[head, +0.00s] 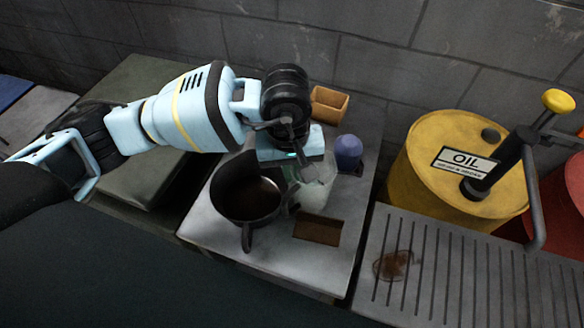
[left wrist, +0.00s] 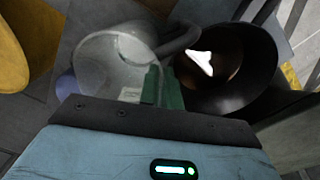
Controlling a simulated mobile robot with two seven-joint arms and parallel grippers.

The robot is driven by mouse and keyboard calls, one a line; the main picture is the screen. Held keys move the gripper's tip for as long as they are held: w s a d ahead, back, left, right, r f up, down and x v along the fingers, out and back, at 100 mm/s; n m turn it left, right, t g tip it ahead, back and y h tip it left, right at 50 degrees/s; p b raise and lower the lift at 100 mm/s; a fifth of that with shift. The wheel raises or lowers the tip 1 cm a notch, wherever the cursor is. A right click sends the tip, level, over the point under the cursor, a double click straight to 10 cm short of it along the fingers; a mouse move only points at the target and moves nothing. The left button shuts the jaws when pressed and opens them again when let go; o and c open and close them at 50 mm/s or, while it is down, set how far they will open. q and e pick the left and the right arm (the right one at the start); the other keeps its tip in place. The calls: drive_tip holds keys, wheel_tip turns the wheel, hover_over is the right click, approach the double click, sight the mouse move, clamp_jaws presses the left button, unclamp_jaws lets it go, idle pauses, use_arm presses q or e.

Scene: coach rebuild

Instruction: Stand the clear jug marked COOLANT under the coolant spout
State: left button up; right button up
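The clear jug (head: 315,190) is on the metal bench, beside the dark pan, partly covered by my left gripper (head: 292,168) in the head view. In the left wrist view the jug (left wrist: 105,60) is left of the fingers, its grey handle (left wrist: 183,40) curving to the right. My left gripper (left wrist: 161,85) has its green-padded fingers close together at the near end of the handle and looks shut on it. I cannot tell whether the jug is clear of the bench. No COOLANT marking is readable. I cannot make out a coolant spout. My right gripper is not in view.
A dark pan (head: 246,200) stands left of the jug. A brown block (head: 317,229), an open tan box (head: 328,105) and a blue-topped item (head: 348,152) are nearby. A yellow OIL drum (head: 430,165) with a pump, a slatted grate (head: 450,275) and a red drum (head: 560,205) lie right.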

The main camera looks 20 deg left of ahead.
use_arm(q)
drive_tip(key=o, duration=0.5)
drive_tip(key=shift+c, duration=0.2)
drive_tip(key=r, duration=1.2)
drive_tip(key=shift+s+a+r, duration=0.15)
drive_tip(key=shift+a, duration=0.05)
drive_tip(key=shift+c, duration=0.5)
